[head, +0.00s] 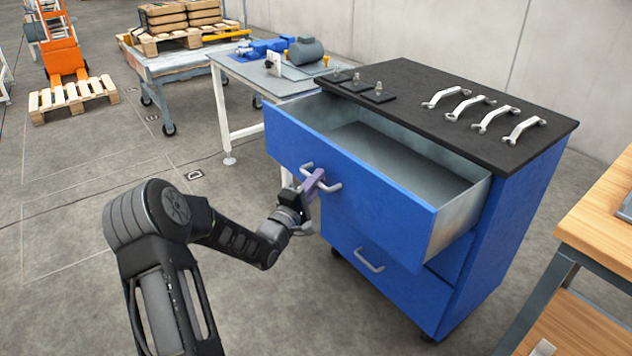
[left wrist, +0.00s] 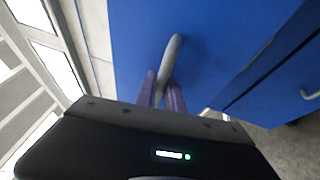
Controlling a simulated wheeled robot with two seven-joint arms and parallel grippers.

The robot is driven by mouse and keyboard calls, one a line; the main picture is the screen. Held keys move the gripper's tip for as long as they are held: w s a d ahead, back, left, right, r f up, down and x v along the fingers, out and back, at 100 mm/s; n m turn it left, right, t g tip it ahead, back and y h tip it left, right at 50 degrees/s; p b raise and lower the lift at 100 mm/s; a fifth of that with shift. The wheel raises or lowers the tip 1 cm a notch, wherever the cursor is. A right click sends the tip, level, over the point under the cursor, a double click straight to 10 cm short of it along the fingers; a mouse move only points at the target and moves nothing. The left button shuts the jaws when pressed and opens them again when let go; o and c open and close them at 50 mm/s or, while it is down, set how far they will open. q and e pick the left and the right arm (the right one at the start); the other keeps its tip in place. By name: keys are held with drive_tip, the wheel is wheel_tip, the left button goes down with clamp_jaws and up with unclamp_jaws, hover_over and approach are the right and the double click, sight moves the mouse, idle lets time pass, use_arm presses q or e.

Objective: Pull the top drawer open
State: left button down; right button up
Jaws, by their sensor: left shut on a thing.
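The top drawer (head: 350,190) of the blue cabinet (head: 505,235) stands well out from the body, and its grey, empty inside shows from above. My left gripper (head: 314,183) is shut on the top drawer's handle (head: 331,186) at the drawer front. In the left wrist view the two purple fingers (left wrist: 163,92) close around the grey handle (left wrist: 172,55) against the blue front. The lower drawer's handle (head: 369,261) is free, and that drawer looks closed. My right gripper is not in view.
Several loose metal handles (head: 482,112) and small black plates with knobs (head: 361,87) lie on the cabinet's black top. A wooden workbench (head: 606,215) stands close on the right. A white-legged table (head: 262,75) is behind.

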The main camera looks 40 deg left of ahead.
use_arm(q)
drive_tip(key=shift+s, duration=0.15)
drive_tip(key=c, duration=1.7)
unclamp_jaws()
drive_tip(key=s, duration=0.2)
drive_tip(key=s+f, duration=0.1)
drive_tip(key=s, duration=0.4)
drive_tip(key=shift+s+d+f, duration=0.25)
drive_tip(key=shift+s+d, duration=0.05)
drive_tip(key=shift+d, duration=0.1)
